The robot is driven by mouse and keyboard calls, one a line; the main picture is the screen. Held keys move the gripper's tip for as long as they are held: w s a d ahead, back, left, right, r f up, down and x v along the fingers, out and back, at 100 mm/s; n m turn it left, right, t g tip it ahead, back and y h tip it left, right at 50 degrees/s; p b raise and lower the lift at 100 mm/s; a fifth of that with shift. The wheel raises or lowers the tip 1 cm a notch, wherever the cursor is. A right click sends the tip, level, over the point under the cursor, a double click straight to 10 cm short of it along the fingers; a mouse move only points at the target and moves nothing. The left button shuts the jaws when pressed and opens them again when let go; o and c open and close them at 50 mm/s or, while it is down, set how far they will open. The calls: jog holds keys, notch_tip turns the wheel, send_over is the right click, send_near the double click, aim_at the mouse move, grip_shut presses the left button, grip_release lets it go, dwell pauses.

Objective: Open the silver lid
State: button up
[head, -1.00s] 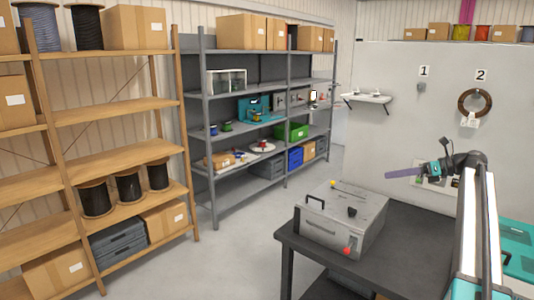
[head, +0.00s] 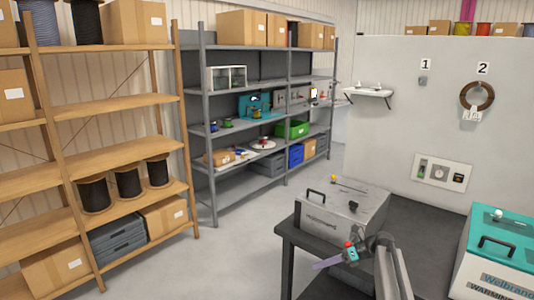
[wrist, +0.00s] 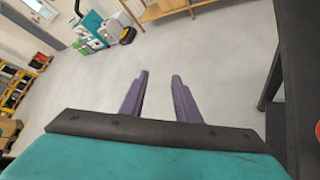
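The silver lid (head: 335,204) is the top of a grey metal box on a dark table and looks shut. A black handle (head: 316,195) stands at its left side, and a small black part (head: 353,206) sits farther right. A yellow knob (head: 333,179) shows at the back edge. My gripper (head: 318,265) is low, in front of the box's near side, apart from the handle. In the wrist view the two purple fingers (wrist: 160,76) are apart with only floor between them. My arm hides part of the box's near side.
The dark table (head: 420,220) carries the box and a white-and-teal box (head: 498,238) with its own black handle at right. A wall panel (head: 441,173) is behind. Shelves (head: 262,125) stand at left and back. Clear floor (head: 225,255) lies left of the table.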

jog(key=s+a+f+n+g+h+b, duration=0.1)
jog(key=s+a+f+n+g, duration=0.1)
jog(key=s+a+f, duration=0.55)
jog(key=s+a+f+n+g+h+b, duration=0.1)
jog(key=s+a+f+n+h, duration=0.1)
jog(key=s+f, duration=0.9)
jog(key=s+a+f+n+g+h+b, duration=0.15)
jog(key=s+a+f, duration=0.25)
jog(key=s+f, duration=0.5)
jog(key=s+d+f+n+g+h, duration=0.25)
jog(key=s+f+n, duration=0.3)
jog(key=s, duration=0.55)
jog(key=s+d+f+n+g+h, duration=0.1)
jog(key=s+d+f+n+h, duration=0.15)
jog(key=s+f+n, duration=0.6)
jog(key=s+d+r+n+t+h, duration=0.1)
jog(key=s+d+r+n+h, duration=0.2)
jog(key=n, duration=0.5)
jog(key=shift+s+d, duration=0.65)
jog(key=shift+d, duration=0.3)
